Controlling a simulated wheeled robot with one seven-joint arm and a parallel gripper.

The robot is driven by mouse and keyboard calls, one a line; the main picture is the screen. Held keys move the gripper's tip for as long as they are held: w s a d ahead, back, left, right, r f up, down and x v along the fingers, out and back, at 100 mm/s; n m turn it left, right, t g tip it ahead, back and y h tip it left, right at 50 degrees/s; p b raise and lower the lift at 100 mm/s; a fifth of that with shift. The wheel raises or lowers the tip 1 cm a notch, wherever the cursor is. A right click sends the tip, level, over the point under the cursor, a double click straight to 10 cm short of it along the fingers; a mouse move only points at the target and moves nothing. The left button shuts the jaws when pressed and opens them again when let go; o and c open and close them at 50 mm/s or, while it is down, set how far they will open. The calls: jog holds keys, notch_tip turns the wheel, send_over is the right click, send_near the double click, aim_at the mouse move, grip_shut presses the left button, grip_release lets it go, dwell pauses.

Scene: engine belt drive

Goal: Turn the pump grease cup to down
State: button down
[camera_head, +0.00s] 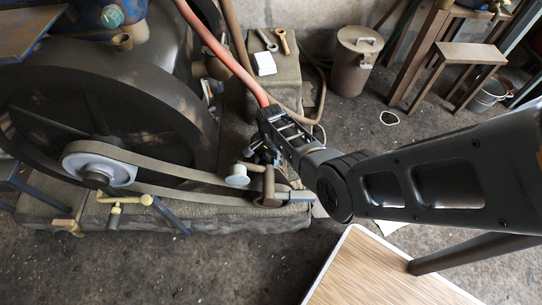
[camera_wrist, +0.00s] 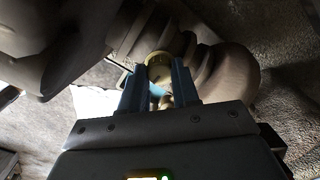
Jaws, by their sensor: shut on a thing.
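In the wrist view, a small round brass-coloured cap (camera_wrist: 160,60), which looks like the pump grease cup, sits between the two blue-grey fingers of my gripper (camera_wrist: 159,76). The fingers are shut on it, one on each side. Behind it are brown, rounded parts of the pump (camera_wrist: 222,72). In the head view, my gripper (camera_head: 261,154) reaches down to the brown pump (camera_head: 268,186) at the right end of the stone base. The cap is not clearly visible there, and which way it points cannot be told.
A large dark flywheel (camera_head: 110,100) with a belt (camera_head: 165,170) stands left of the pump. A pale round piece (camera_head: 237,176) sticks out close to my gripper. A red hose (camera_head: 222,52) comes down behind it. A wooden-topped table (camera_head: 375,275) stands in front at the right.

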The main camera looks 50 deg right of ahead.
dwell(0.4)
jog(key=c, duration=0.8)
grip_release()
notch_tip(320, 180, up, 8)
jog(key=p, duration=0.3)
jog(key=shift+f, duration=0.1)
